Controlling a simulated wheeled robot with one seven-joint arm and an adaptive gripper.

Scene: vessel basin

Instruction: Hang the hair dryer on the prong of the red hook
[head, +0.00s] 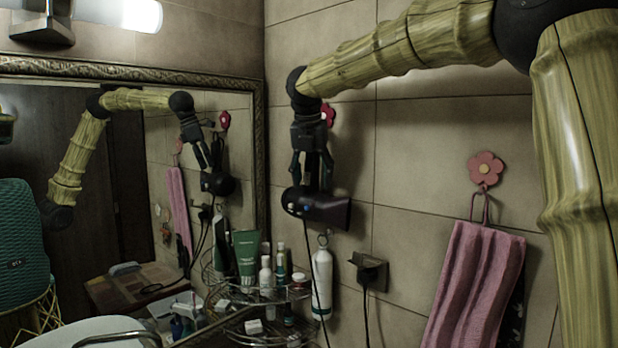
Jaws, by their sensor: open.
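The hair dryer (332,211) is dark with a purplish nozzle pointing right. It is against or close to the tiled wall, above a white bottle. The red hook (328,115) is a flower shape on the wall, partly behind my wrist; its prong is hidden. My gripper (311,186) points down below the red hook, its fingers open at the top of the dryer. The fingers are apart and not closed on it. Whether the dryer bears on the prong cannot be told. A dark cord runs down from the dryer.
A pink flower hook (485,168) holds a pink towel (473,285) at right. The white bottle (322,284) hangs below the dryer, beside a wire shelf (265,296) of toiletries. A socket with plug (370,271) is on the wall. A framed mirror (130,200) fills the left.

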